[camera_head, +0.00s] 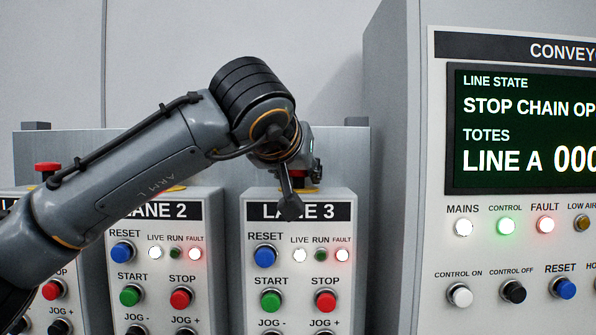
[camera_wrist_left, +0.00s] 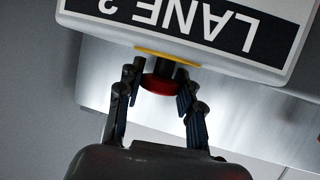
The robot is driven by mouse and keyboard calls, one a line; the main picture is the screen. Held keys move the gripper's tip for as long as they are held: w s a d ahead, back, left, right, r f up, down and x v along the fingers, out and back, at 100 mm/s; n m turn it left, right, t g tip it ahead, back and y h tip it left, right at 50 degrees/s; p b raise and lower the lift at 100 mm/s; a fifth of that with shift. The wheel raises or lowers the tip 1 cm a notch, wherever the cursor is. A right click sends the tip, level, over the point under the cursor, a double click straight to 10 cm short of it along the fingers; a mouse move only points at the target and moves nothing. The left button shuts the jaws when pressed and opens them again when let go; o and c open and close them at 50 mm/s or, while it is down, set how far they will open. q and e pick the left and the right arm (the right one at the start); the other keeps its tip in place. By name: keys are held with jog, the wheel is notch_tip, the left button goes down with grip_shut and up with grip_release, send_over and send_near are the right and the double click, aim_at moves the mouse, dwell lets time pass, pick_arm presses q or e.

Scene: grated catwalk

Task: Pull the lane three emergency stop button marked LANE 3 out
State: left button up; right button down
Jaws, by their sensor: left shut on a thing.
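The LANE 3 box (camera_head: 300,240) stands in the middle of the head view, with its label upside down in the left wrist view (camera_wrist_left: 205,22). Its red emergency stop button (camera_wrist_left: 160,87) sits on top over a yellow plate (camera_wrist_left: 168,57), on a dark stem. My left gripper (camera_wrist_left: 158,82) has its fingers on both sides of the red head and is shut on it. My right gripper is in neither view.
The LANE 2 box (camera_head: 165,270) stands left of LANE 3, partly behind my left arm. Another box with a red stop button (camera_head: 47,167) is at the far left. A large conveyor cabinet (camera_head: 440,235) rises close on the right. Its FAULT lamp (camera_head: 545,225) glows red.

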pick_arm(q)
jog(key=shift+r+p, duration=0.35)
jog(key=shift+r, duration=0.45)
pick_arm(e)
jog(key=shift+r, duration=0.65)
pick_arm(q)
jog(key=o, duration=1.2)
jog(key=shift+f, duration=0.1)
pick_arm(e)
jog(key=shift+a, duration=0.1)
pick_arm(q)
jog(key=v, duration=1.2)
jog(key=shift+s+f, duration=0.1)
